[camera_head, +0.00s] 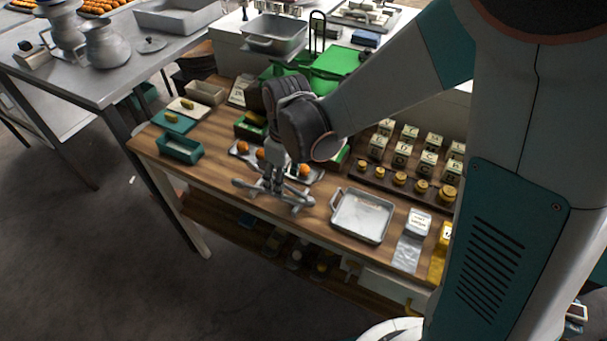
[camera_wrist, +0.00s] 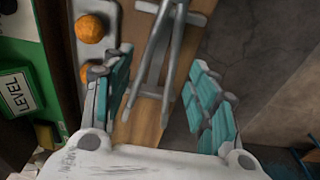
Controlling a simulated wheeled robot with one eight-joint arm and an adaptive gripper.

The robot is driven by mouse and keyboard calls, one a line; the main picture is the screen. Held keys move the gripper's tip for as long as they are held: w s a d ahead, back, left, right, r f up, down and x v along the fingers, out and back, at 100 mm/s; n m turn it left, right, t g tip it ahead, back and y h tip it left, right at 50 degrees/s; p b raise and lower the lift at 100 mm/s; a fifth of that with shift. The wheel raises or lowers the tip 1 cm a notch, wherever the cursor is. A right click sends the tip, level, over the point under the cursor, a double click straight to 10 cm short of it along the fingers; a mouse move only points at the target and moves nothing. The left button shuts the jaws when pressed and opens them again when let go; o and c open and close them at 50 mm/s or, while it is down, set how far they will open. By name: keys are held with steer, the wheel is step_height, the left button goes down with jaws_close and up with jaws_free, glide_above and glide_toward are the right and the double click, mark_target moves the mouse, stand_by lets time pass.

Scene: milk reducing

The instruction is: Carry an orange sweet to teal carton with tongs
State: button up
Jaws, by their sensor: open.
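The grey metal tongs (camera_head: 292,200) lie along the front edge of the wooden table. In the wrist view the tongs (camera_wrist: 153,62) show between my spread fingers. My gripper (camera_head: 274,180) is open above them, its teal finger pads (camera_wrist: 165,90) apart and holding nothing; whether a finger touches the tongs I cannot tell. Several orange sweets (camera_head: 242,147) sit on a pale tray just behind the tongs. In the wrist view one orange sweet (camera_wrist: 89,29) is clear and another is partly hidden by a finger. The open teal carton (camera_head: 168,152) stands at the table's left end.
A metal pan (camera_head: 335,222) stands right of my gripper. A green scale (camera_head: 335,62) is behind. A rack with cream cubes (camera_head: 402,151) and round weights stands at the right. A teal tray (camera_head: 165,122) and small boxes lie behind the carton. Bare wood separates carton and sweets.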

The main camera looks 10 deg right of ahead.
steer(key=shift+w+a+f+b, duration=0.15)
steer(key=shift+f+b, duration=1.45)
steer(key=shift+f, duration=0.65)
steer(key=c, duration=0.7)
steer(key=shift+r, duration=0.15)
step_height(320, 180, up, 12)
steer(key=p, duration=0.8)
